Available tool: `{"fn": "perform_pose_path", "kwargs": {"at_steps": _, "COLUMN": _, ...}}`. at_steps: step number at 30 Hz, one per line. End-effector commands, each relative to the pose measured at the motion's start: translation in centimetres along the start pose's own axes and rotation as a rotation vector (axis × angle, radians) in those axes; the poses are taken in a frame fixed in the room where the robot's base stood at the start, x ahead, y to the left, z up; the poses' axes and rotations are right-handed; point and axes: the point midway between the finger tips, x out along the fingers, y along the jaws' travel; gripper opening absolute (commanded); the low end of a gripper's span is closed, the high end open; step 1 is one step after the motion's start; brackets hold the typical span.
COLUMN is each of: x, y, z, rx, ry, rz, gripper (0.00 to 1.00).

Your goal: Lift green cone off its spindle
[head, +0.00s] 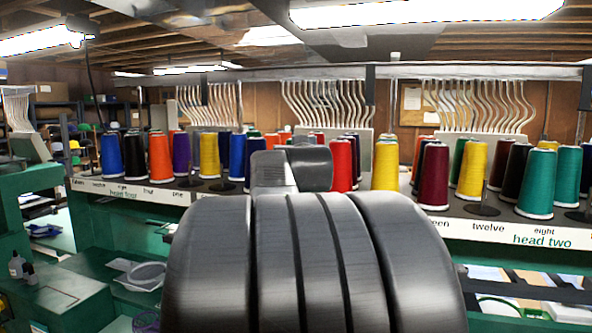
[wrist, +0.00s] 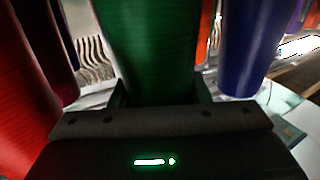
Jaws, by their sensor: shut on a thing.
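A green cone (wrist: 160,50) fills the upper middle of the wrist view. My gripper (wrist: 162,98) is shut on it, with the dark gripper body crossing below and hiding the cone's lower end in the picture. The spindle under this cone is not visible, so I cannot tell whether the cone still sits on it. In the head view my arm covers the middle of the rack and hides both my gripper and the held cone.
In the wrist view a red cone (wrist: 28,85) stands close on the left and a blue cone (wrist: 250,50) close on the right. The head view shows the rack's labelled ledge (head: 520,234) crowded with cones, including a yellow one (head: 385,166) and a maroon one (head: 433,178). Curved metal tubes (head: 325,103) hang behind.

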Motion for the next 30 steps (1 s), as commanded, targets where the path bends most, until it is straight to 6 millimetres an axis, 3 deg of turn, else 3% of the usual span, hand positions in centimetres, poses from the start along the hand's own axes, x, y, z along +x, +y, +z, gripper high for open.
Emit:
{"fn": "perform_pose_path", "kwargs": {"at_steps": 1, "x": 0.0, "y": 0.0, "z": 0.1, "rx": 0.0, "ry": -0.001, "rz": 0.0, "gripper": 0.29}}
{"fn": "perform_pose_path", "kwargs": {"at_steps": 3, "x": 0.0, "y": 0.0, "z": 0.1, "rx": 0.0, "ry": -0.002, "rz": 0.0, "gripper": 0.17}}
{"fn": "perform_pose_path", "kwargs": {"at_steps": 14, "x": 0.0, "y": 0.0, "z": -0.5, "rx": 0.0, "ry": 0.0, "rz": 0.0, "gripper": 0.17}}
{"fn": "perform_pose_path", "kwargs": {"at_steps": 30, "x": 0.0, "y": 0.0, "z": -7.9, "rx": 0.0, "ry": 0.002, "rz": 0.0, "gripper": 0.17}}
